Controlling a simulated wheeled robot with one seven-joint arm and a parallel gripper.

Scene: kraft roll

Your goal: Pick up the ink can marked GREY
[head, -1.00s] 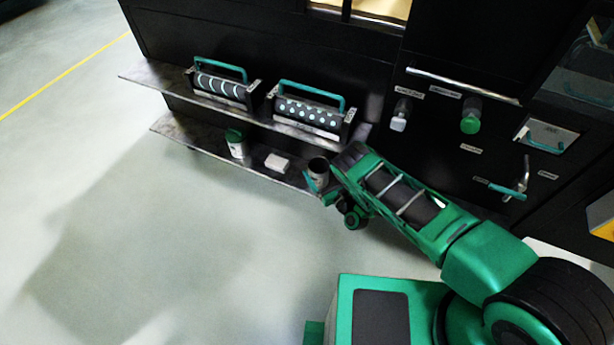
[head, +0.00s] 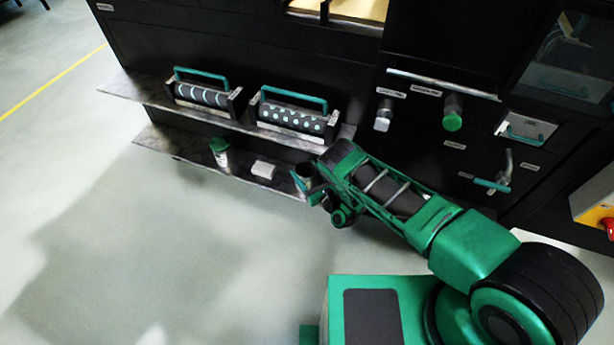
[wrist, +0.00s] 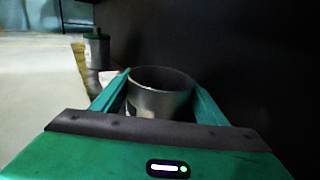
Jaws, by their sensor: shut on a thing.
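A dark grey open-topped can (head: 304,173) is at the right end of the lower shelf. In the wrist view the can (wrist: 158,100) stands upright between my two green fingers, its round rim facing up. My gripper (wrist: 160,108) is shut on it. My gripper (head: 312,190) also shows in the head view, partly hidden by my wrist. No marking on the can is readable, so I cannot confirm GREY. I cannot tell whether its base touches the shelf (head: 180,147).
Two patterned rollers with teal handles, one striped (head: 202,95) and one dotted (head: 291,117), sit on the upper shelf (head: 133,88). Open floor lies in front.

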